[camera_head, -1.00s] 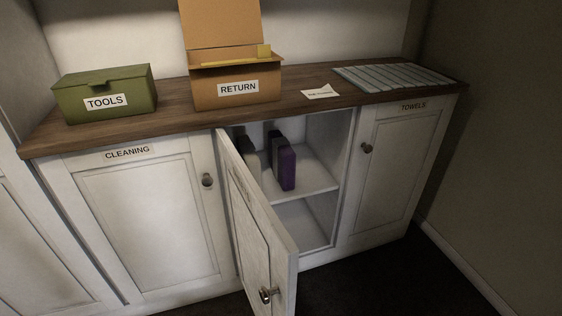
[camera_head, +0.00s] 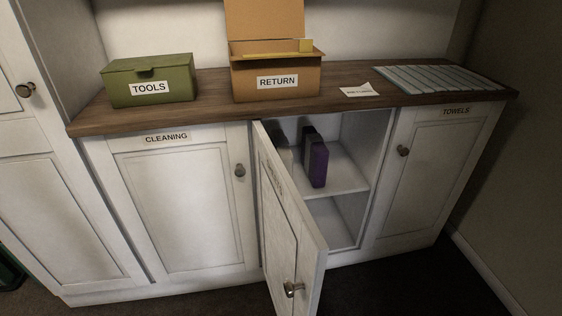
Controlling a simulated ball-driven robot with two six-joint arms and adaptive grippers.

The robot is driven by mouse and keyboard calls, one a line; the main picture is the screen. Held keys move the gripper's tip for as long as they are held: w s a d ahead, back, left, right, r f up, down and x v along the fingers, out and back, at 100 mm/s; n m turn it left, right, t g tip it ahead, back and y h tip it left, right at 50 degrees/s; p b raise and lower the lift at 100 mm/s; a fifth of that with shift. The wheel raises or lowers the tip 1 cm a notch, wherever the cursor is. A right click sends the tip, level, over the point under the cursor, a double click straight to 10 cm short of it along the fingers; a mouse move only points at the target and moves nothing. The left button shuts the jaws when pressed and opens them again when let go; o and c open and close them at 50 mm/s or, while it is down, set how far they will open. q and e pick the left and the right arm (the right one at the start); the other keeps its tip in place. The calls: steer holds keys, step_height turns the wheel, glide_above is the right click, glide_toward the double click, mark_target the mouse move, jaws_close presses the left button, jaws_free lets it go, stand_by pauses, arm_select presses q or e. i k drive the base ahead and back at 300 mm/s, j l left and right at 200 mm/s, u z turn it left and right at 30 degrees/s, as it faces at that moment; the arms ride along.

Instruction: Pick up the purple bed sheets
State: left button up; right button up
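A purple folded item (camera_head: 319,166), which looks like the bed sheets, stands upright on the upper shelf (camera_head: 346,180) inside the open middle cabinet. A dark item (camera_head: 307,143) stands right behind it, close against it. Another greyish item (camera_head: 285,157) is partly hidden behind the open door at the left of the shelf. Neither of my grippers is in view.
The middle cabinet door (camera_head: 283,235) stands open toward me and covers the left of the opening. The wooden counter (camera_head: 212,102) holds a green TOOLS box (camera_head: 150,82), an open RETURN box (camera_head: 277,83), a paper note (camera_head: 359,91) and a striped cloth (camera_head: 440,78). The lower compartment looks empty.

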mark_target(315, 156)
steer(key=u, duration=0.7)
steer(key=l+u, duration=1.25)
